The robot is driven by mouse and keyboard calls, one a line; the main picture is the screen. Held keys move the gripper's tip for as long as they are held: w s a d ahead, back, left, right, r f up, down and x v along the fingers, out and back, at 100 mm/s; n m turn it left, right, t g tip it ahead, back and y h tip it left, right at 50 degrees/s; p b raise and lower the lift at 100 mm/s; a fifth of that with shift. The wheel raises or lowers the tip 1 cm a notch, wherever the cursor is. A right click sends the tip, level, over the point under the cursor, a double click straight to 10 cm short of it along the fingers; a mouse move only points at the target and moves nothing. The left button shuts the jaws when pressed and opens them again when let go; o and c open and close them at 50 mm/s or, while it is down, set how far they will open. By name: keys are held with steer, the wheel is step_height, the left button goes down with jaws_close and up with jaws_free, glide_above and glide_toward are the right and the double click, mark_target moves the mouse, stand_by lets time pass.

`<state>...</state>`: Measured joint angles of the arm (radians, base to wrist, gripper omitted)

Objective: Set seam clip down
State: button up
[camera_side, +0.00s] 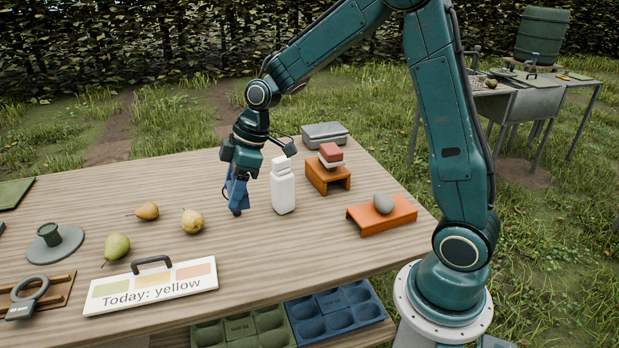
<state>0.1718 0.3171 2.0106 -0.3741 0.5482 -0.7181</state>
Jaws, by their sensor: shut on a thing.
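My gripper (238,178) hangs over the middle of the wooden table (330,240), pointing down, just left of a white bottle (283,188). It is shut on a small blue piece (237,197), which looks like the seam clip. The piece's lower end is at or just above the tabletop; I cannot tell whether it touches. The jaws hide part of its shape.
Yellow pears (192,221) (147,211) and a green pear (117,247) lie to the left.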

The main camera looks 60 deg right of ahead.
steer(key=shift+s+a, duration=0.1)
steer(key=shift+s, duration=0.1)
step_height(320, 180, down, 16)
steer(key=shift+f, duration=0.1)
stand_by(0.6)
steer(key=shift+f, duration=1.9)
steer(key=shift+f, duration=0.15)
steer(key=o, duration=0.9)
steer(key=shift+o, duration=0.2)
steer(key=shift+r, duration=0.2)
